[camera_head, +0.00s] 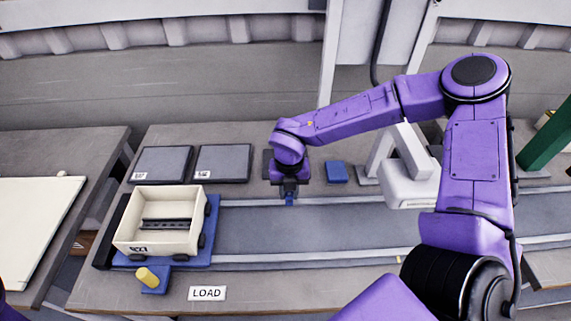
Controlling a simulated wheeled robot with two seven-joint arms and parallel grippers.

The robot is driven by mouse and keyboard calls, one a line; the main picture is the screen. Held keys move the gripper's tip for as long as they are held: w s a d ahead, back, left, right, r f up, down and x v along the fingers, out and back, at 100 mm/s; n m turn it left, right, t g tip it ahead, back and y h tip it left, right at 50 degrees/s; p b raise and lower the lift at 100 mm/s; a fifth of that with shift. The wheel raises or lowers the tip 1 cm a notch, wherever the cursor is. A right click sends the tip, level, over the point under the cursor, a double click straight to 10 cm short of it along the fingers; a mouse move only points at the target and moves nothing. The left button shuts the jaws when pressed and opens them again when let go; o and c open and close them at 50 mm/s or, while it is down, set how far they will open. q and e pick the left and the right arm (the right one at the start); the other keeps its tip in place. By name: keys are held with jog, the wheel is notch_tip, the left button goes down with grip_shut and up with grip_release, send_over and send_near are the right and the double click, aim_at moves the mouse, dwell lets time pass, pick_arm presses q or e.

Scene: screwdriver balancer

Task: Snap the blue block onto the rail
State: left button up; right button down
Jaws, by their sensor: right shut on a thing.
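My right gripper (289,192) points down over the back part of the grey track and is shut on a small blue block (289,202). Only the lower bit of the block shows below the fingers. A dark rail (166,224) lies across the floor of a cream open-top wagon (160,246) marked 927, at the left. The gripper and block are to the right of the wagon, clear of it. My left gripper is out of view.
The wagon stands on a blue base (212,232) with a yellow knob (148,276) at its front. Two dark flat pads (223,163) lie behind it. A blue square (336,172) lies right of the gripper. The grey track (290,235) between is clear. A LOAD label (207,293) is in front.

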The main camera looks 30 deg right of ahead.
jog(key=s+a+r+p, duration=0.2)
jog(key=s+a+p, duration=0.1)
jog(key=s, duration=0.4)
jog(key=s+a+r+p, duration=0.1)
jog(key=s+a+p, duration=0.2)
jog(key=s+a, duration=0.3)
jog(key=shift+s+r, duration=0.4)
jog(key=shift+s, duration=0.5)
